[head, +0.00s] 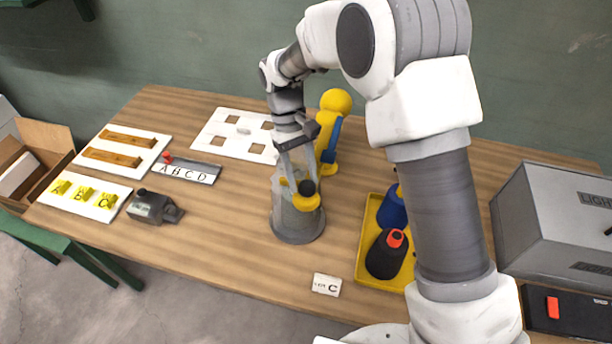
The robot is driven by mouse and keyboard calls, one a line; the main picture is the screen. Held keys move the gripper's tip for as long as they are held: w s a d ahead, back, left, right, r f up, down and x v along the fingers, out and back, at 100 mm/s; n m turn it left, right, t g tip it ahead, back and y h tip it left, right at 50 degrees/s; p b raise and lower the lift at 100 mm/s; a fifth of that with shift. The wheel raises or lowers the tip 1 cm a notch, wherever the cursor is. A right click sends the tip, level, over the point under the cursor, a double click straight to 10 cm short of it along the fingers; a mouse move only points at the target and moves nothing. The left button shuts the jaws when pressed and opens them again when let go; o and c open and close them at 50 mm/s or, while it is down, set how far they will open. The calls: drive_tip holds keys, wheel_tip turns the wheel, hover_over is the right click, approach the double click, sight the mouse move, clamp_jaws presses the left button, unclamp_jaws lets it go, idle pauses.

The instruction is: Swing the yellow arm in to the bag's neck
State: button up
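A grey box (555,215) stands far right. Letter boards, a dark small device (153,207) and a white frame (213,135) are left.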

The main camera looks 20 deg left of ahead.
drive_tip(key=shift+o, duration=0.9)
drive_tip(key=shift+d, duration=0.1)
drive_tip(key=v, duration=1.7)
drive_tip(key=shift+r, duration=0.1)
